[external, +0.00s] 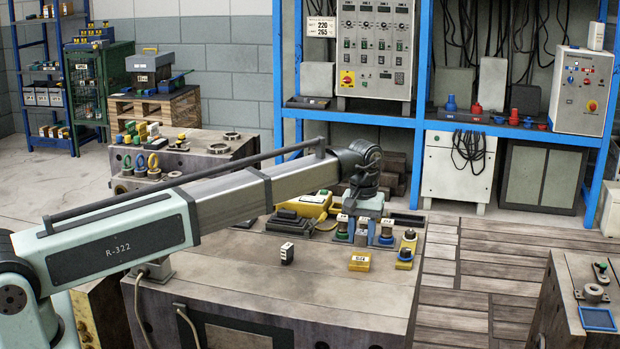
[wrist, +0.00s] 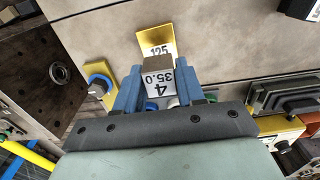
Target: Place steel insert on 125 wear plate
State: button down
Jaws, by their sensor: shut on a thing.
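In the wrist view my gripper (wrist: 159,88) is shut on the steel insert (wrist: 158,70), a grey block with a white label reading "4" and "35.0" upside down. The two blue fingers grip its sides. The yellow 125 wear plate (wrist: 157,38) shows just beyond the insert, partly covered by it; I cannot tell the height between them. In the external view the yellow plate (external: 360,261) lies on the bench top, and my gripper (external: 364,226) is behind it.
Labelled cylindrical parts (external: 386,234) on coloured bases crowd around my gripper. A yellow-based part with a blue ring (external: 405,258) stands to the plate's right. A black labelled block (external: 287,253) stands to its left. The bench front (external: 330,285) is clear.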

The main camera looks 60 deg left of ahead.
aim_at(361, 246)
jog(key=shift+f, duration=1.85)
jog(key=shift+f, duration=0.15)
jog(key=c, duration=0.7)
grip_release()
notch_tip(361, 246, up, 12)
jog(key=shift+r, duration=0.15)
